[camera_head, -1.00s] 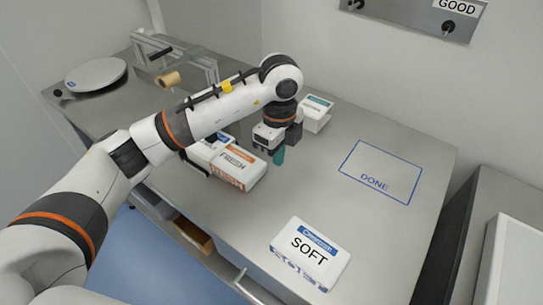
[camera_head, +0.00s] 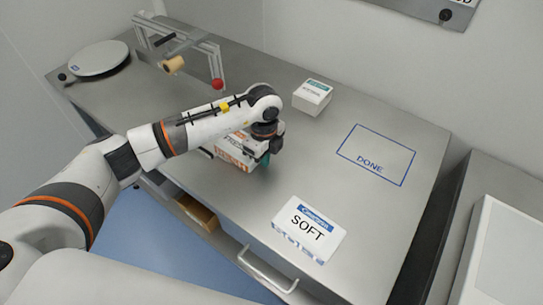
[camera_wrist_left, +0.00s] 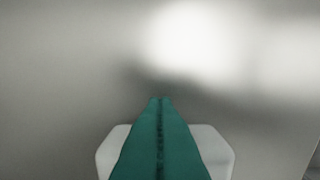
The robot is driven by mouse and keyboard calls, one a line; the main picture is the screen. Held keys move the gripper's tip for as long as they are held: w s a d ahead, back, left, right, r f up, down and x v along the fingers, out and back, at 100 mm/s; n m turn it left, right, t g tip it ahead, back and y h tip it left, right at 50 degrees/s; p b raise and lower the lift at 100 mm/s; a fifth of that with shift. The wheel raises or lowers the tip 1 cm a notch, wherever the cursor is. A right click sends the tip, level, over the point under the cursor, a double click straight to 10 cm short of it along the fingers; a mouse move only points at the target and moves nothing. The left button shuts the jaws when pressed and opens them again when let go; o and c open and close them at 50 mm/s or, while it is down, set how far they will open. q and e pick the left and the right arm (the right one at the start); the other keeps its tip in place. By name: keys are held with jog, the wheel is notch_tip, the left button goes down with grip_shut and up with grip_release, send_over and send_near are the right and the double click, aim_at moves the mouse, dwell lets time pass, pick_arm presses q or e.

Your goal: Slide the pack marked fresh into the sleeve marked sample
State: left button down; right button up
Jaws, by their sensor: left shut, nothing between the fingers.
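The white pack marked FRESH (camera_head: 232,158), with orange lettering, lies on the steel table, largely covered by my left arm. My left gripper (camera_head: 266,159) is just right of the pack's right end, teal fingers pointing down, close to the table. Whether it touches the pack I cannot tell. In the left wrist view the teal fingers (camera_wrist_left: 160,100) are pressed together with nothing between them, over bare grey metal. No sleeve marked sample can be read; something white shows at the pack's left, mostly hidden. My right gripper is out of view.
A white pack marked SOFT (camera_head: 308,232) lies near the front edge. A white box with a green label (camera_head: 313,96) stands at the back. The blue DONE outline (camera_head: 380,155) is empty. A round plate (camera_head: 98,58) and metal frame (camera_head: 185,45) are far left.

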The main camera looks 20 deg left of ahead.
aim_at(238, 147)
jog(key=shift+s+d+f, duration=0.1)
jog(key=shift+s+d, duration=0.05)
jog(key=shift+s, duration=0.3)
